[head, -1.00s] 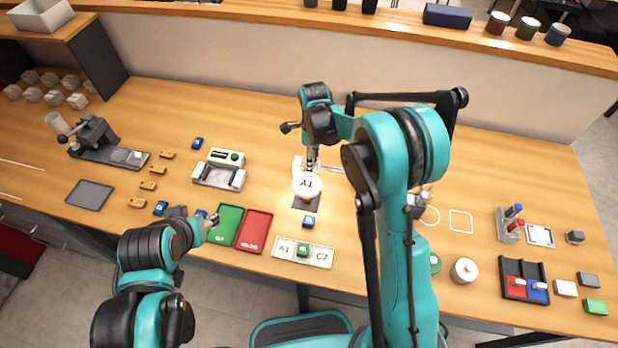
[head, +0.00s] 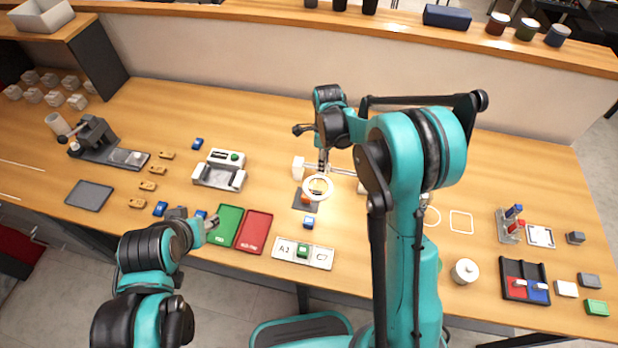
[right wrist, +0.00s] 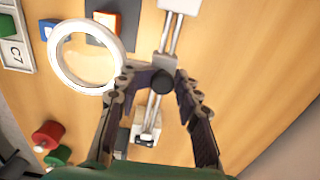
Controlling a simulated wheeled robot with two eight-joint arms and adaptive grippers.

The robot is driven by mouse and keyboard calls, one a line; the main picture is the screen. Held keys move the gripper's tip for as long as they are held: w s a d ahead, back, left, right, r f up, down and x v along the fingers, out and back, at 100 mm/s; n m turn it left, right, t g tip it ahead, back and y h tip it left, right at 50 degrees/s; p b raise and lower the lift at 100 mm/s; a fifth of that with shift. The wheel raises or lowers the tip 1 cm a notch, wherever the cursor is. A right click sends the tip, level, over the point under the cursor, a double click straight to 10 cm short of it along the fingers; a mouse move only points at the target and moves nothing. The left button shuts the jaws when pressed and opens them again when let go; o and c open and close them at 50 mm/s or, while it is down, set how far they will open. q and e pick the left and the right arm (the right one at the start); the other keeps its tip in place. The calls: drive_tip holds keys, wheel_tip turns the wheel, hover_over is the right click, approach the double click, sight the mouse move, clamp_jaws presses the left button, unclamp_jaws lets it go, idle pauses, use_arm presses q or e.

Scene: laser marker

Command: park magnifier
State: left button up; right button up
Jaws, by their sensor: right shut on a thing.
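The magnifier is a white ring lens (head: 318,187) on a slide that rides a twin-rod rail (head: 342,171). The ring also shows at upper left in the right wrist view (right wrist: 55,58). My right gripper (head: 323,167) is at the slide, its two fingers either side of the black knob (right wrist: 163,83) and shut on it. The lens overlaps the right part of a dark pad (head: 299,204), with an orange block (right wrist: 107,20) on the pad. My left gripper (head: 211,221) is near the green tray; its finger gap is too small to read.
A white end block (head: 298,167) closes the rail's left end; another (right wrist: 148,127) is at the other end. A blue block (head: 308,222) and a label plate (head: 318,256) lie in front. Green (head: 224,232) and red trays (head: 254,238) are to the left.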

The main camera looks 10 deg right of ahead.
drive_tip(key=s+d, duration=0.2)
drive_tip(key=d, duration=0.5)
drive_tip(key=shift+s+d+b, duration=0.25)
drive_tip(key=shift+s+b, duration=0.1)
drive_tip(key=shift+s, duration=0.05)
drive_tip(key=o, duration=0.7)
drive_tip(key=shift+c, duration=0.2)
drive_tip(key=shift+w+f, duration=0.15)
wheel_tip(320, 180, up, 7)
drive_tip(key=p, duration=0.5)
hover_over(348, 171)
drive_tip(key=shift+s+a, duration=0.1)
drive_tip(key=shift+s, duration=0.1)
